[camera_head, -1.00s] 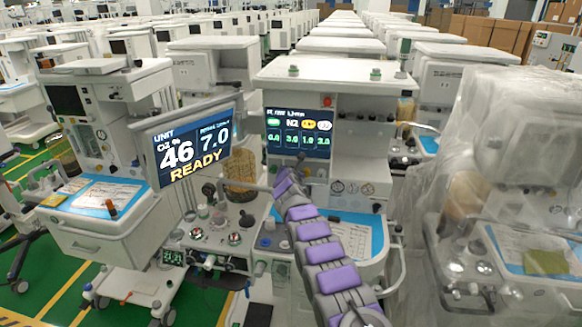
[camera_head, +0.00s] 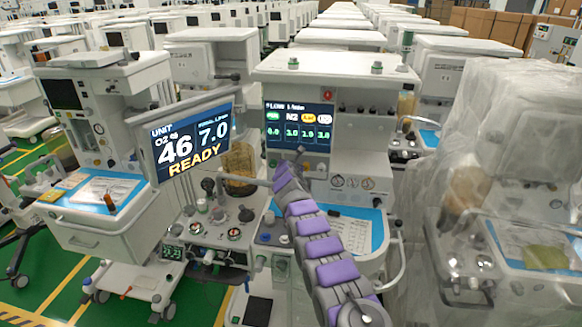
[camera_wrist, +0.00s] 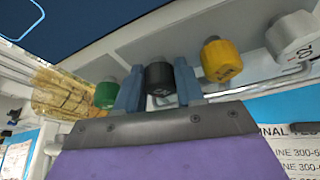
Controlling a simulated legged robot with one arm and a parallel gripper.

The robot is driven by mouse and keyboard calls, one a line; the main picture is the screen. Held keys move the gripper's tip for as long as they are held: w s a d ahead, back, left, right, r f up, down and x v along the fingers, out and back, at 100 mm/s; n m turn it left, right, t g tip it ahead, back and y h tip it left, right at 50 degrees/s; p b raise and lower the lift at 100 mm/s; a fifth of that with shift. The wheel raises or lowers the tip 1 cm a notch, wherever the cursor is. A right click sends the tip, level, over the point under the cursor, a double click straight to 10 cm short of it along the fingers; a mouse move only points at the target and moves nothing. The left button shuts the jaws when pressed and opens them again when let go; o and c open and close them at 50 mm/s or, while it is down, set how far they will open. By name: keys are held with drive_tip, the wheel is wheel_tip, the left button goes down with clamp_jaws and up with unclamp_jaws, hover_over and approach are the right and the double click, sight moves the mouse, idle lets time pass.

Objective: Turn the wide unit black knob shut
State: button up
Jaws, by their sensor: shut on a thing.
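The black knob (camera_wrist: 159,78) is in the wrist view, in a row under a screen, with a green knob (camera_wrist: 106,93) to its left and a yellow knob (camera_wrist: 221,61) to its right. My gripper (camera_wrist: 158,90) has its two blue-grey fingers on either side of the black knob, shut on it. In the head view my purple arm reaches up to the wide unit (camera_head: 340,70), just below its screen (camera_head: 298,127). The gripper and the knob are too small and hidden to make out there.
A white knob (camera_wrist: 292,37) lies farther right in the row. A tilted READY monitor (camera_head: 187,142) stands left of my arm. A plastic-wrapped unit (camera_head: 505,170) stands at the right. A blue-topped work surface (camera_head: 375,220) lies below the wide unit's panel.

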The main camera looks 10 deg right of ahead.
drive_tip(key=shift+r, duration=0.1)
drive_tip(key=shift+m, duration=0.3)
drive_tip(key=shift+d+m+y+b, duration=0.1)
drive_tip(key=shift+m+y+b, duration=0.4)
drive_tip(key=shift+m+b, duration=0.1)
drive_tip(key=shift+m+t+y+b, duration=0.6)
drive_tip(key=shift+m+t+b, duration=0.1)
drive_tip(key=shift+m+b, duration=0.4)
drive_tip(key=o, duration=0.7)
drive_tip(key=shift+d, duration=0.1)
